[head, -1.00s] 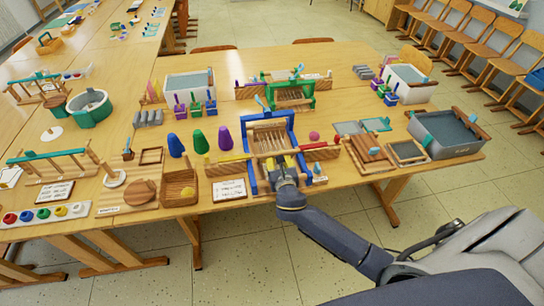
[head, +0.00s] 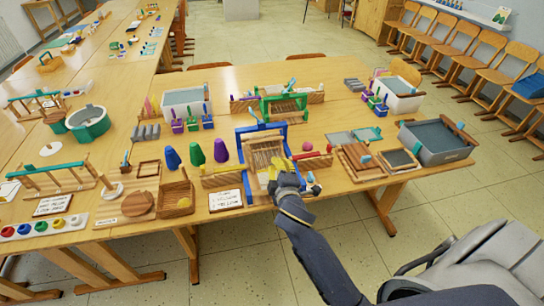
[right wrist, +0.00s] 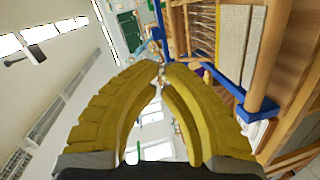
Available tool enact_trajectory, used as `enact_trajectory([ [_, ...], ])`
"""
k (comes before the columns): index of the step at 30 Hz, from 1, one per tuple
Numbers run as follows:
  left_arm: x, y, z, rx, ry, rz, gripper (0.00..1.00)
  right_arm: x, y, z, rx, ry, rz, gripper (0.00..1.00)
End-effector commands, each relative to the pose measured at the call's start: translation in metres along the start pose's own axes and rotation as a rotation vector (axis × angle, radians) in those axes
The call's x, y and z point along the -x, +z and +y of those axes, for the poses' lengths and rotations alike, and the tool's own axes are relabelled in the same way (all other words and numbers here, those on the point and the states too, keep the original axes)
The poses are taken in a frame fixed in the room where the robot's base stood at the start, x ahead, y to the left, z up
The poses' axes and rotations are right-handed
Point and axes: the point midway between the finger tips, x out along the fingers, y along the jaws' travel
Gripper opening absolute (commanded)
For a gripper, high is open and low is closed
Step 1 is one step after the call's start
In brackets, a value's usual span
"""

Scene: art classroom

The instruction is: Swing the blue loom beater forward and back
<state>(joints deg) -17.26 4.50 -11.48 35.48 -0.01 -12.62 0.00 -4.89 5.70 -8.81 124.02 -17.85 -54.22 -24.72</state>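The blue loom beater (head: 262,127) is an upright blue frame on the small wooden loom (head: 264,158), near the front edge of the table. Pale warp threads show inside it. My right gripper (head: 280,168), with yellow fingers, is at the loom's front right, close to the frame. In the right wrist view the two curved fingers (right wrist: 161,69) come together at their tips, with nothing clearly held between them. A blue bar (right wrist: 257,109) of the loom stands to their right, and more blue shows beyond the tips. My left gripper is not in view.
A green-framed loom (head: 285,105) stands behind. Blue, green and purple cones (head: 197,154) are to the left, with a wooden box (head: 177,198). Wooden frames (head: 360,160) and a grey tub (head: 436,143) are to the right. A white card (head: 225,200) lies front left.

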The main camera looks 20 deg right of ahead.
Motion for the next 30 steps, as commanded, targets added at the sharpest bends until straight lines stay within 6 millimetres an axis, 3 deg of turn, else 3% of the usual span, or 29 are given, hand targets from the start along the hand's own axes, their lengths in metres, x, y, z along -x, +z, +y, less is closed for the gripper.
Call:
enact_trajectory([
  [9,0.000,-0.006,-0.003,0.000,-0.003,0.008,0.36,-0.001,-0.001,0.013,-0.733,-0.010,0.025,0.00],
  [15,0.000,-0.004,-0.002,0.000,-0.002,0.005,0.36,-0.001,-0.005,0.013,-1.052,-0.029,0.040,0.00],
  [24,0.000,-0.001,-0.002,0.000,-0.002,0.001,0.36,-0.002,-0.006,0.013,-1.246,-0.036,0.042,0.00],
  [30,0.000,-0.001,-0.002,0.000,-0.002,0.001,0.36,-0.020,-0.007,0.013,-1.254,-0.035,0.042,0.00],
])
